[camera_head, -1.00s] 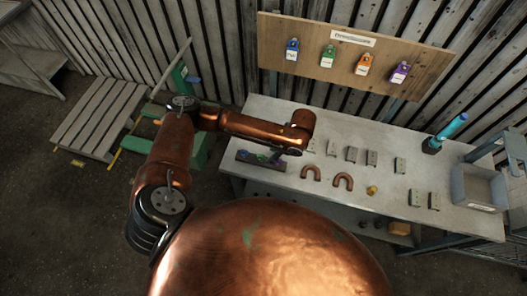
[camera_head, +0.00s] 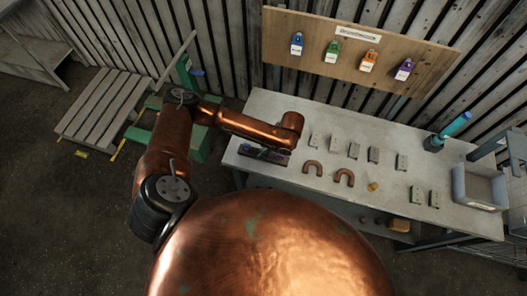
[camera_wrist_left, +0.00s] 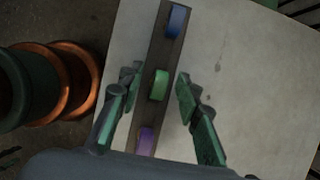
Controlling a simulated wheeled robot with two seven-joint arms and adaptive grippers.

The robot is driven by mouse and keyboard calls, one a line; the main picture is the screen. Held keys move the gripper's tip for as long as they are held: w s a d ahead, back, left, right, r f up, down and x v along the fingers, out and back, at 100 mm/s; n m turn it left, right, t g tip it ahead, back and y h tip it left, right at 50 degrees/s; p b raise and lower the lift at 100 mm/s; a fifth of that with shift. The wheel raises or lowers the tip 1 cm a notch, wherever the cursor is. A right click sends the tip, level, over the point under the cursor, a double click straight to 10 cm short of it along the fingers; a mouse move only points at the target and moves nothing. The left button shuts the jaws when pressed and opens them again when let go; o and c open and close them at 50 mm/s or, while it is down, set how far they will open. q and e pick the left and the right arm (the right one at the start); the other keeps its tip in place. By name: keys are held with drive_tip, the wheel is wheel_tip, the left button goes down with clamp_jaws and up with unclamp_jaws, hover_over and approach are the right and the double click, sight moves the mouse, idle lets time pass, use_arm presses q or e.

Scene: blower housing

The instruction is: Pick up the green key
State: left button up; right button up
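The green key (camera_wrist_left: 159,85) sits in the middle of a dark strip-shaped holder (camera_wrist_left: 150,112), between a blue key (camera_wrist_left: 175,21) and a purple key (camera_wrist_left: 146,137). The holder lies at the left end of the workbench and shows partly in the head view (camera_head: 246,151). My left gripper (camera_wrist_left: 158,84) is open. Its fingers stand on either side of the green key, with a gap on both sides. It seems empty. In the head view the left wrist covers much of the gripper. My right gripper is in neither view.
The bench beside the holder is bare.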

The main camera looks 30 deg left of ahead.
use_arm(q)
clamp_jaws()
idle(0.5)
